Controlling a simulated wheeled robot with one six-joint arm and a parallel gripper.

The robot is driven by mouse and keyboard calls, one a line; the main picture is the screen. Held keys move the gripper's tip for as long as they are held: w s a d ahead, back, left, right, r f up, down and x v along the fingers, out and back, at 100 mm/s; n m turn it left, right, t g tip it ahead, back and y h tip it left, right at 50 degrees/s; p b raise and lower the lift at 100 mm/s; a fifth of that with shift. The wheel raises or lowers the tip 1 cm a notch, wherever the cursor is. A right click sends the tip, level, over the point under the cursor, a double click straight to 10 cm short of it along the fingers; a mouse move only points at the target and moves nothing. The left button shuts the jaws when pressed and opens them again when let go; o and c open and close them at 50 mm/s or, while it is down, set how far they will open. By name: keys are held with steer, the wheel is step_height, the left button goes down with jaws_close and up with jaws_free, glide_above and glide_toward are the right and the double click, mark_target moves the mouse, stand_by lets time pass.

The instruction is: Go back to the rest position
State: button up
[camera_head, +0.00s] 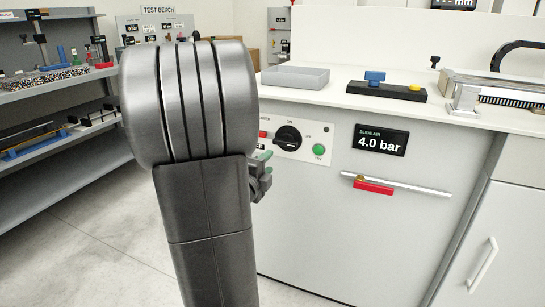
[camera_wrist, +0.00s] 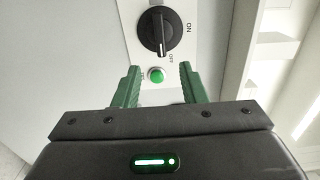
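My gripper (camera_wrist: 159,68) is open and empty in the wrist view, its two green fingers apart. The green button (camera_wrist: 156,75) shows between the fingertips, with the black rotary switch (camera_wrist: 160,33) just beyond. I cannot tell whether the fingers touch the panel. In the head view my gripper (camera_head: 265,166) is mostly hidden behind my grey arm, left of the green button (camera_head: 319,150) and below the black rotary switch (camera_head: 288,138).
The white cabinet (camera_head: 350,240) stands right in front, with a "4.0 bar" display (camera_head: 380,141) and a pipe with a red-handled valve (camera_head: 373,186). A grey tray (camera_head: 295,77) sits on top. Shelves (camera_head: 60,80) stand at left; the floor (camera_head: 110,240) between is clear.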

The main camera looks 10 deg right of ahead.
mark_target(285, 144)
steer(key=shift+s+a, duration=0.15)
steer(key=shift+s, duration=0.05)
steer(key=b+x, duration=0.2)
steer(key=x, duration=1.1)
steer(key=shift+f, duration=0.1)
steer(key=shift+w+d, duration=0.3)
steer(key=shift+w, duration=0.1)
